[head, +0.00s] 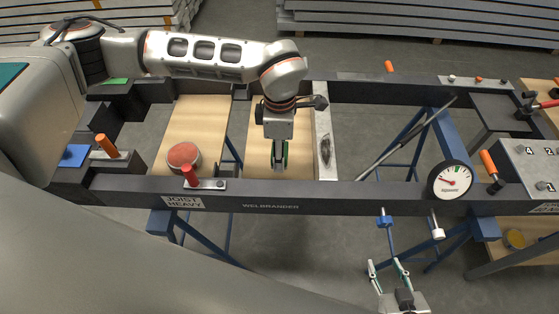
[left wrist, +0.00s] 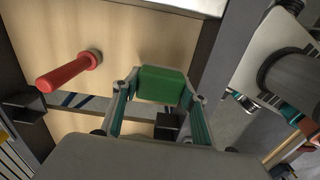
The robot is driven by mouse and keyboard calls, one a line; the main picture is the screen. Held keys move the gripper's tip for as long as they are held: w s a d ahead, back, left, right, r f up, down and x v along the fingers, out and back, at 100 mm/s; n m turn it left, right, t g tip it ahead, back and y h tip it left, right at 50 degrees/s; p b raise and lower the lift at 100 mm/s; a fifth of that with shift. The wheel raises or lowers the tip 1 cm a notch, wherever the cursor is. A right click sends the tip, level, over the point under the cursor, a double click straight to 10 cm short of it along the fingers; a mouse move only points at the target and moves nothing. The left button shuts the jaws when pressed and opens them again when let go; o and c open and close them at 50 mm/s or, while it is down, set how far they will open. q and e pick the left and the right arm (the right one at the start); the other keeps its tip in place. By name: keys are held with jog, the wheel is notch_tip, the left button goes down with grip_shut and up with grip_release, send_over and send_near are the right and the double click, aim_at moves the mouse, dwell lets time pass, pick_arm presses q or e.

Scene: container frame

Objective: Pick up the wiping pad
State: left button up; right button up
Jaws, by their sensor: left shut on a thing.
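The wiping pad appears to be the green block (left wrist: 162,84) in the left wrist view. It sits between the two fingers of my left gripper (left wrist: 160,100), which is shut on it. In the head view my left gripper (head: 279,158) points down over a wooden board inside the dark frame, and a sliver of green shows between its fingers. I cannot tell whether the block touches the board. My right gripper (head: 388,272) is at the bottom, in front of the frame, with its fingers apart and empty.
A dark frame (head: 330,196) surrounds wooden boards (head: 204,115). A round reddish item (head: 183,155) lies on the left board. A red handle (head: 190,176) and a round gauge (head: 450,181) stand along the front beam. A dark rod (head: 405,138) slants across the opening on the right.

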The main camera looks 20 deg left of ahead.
pick_arm(q)
notch_tip(320, 180, up, 14)
dwell(0.3)
jog(key=shift+o, duration=0.6)
